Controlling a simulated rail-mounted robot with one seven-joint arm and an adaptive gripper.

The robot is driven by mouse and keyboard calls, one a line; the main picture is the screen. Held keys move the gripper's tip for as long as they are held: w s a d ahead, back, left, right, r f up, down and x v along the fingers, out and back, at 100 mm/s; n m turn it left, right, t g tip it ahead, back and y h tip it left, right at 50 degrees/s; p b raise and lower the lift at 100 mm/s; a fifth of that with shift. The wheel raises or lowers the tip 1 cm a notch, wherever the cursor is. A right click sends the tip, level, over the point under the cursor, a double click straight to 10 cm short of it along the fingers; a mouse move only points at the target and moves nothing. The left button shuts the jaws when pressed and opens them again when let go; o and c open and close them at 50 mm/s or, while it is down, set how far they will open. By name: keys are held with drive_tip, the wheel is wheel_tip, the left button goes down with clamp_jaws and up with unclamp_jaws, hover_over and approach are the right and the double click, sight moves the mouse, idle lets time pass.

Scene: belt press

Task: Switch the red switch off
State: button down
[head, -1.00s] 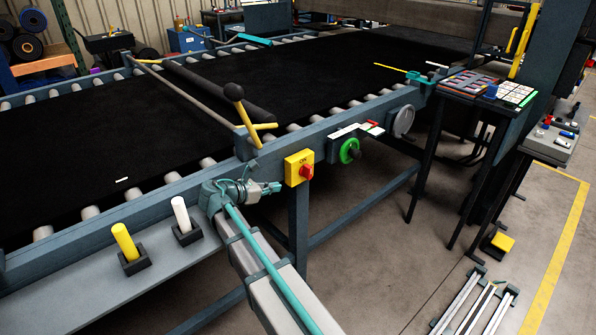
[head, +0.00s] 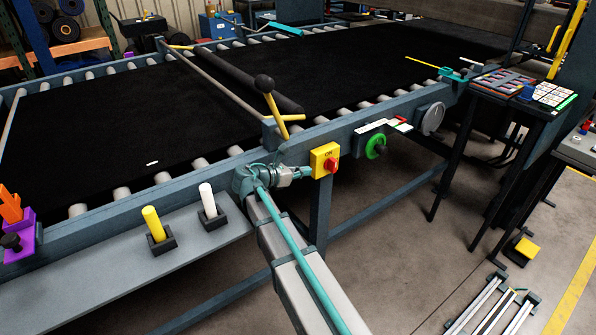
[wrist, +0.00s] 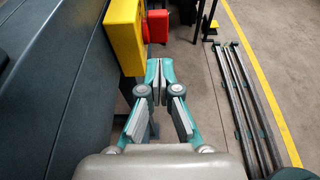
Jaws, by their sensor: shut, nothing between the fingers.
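The red switch (head: 332,166) is a red knob on the front of a yellow box (head: 319,153) marked "ON" at its top. The box is fixed to the side rail of the belt frame. In the wrist view the red switch (wrist: 158,26) stands out from the right face of the yellow box (wrist: 122,38). My gripper (head: 309,172) is at the left edge of the box in the head view. In the wrist view my gripper (wrist: 160,66) is shut and empty, its tips just below the knob. I cannot tell whether it touches the box or knob.
A green knob (head: 376,147) and a grey disc (head: 431,119) sit further right along the rail. A white peg (head: 207,199) and a yellow peg (head: 153,223) stand on the left shelf. Floor in front is open.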

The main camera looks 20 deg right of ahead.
sight(331, 164)
drive_tip(key=x, duration=0.3)
drive_tip(key=p+x, duration=0.1)
drive_tip(key=x, duration=0.2)
drive_tip(key=r+p+x, duration=0.1)
drive_tip(key=x, duration=0.2)
drive_tip(key=shift+d+r, duration=0.1)
drive_tip(key=shift+d, duration=0.05)
drive_tip(key=shift+d+r, duration=0.1)
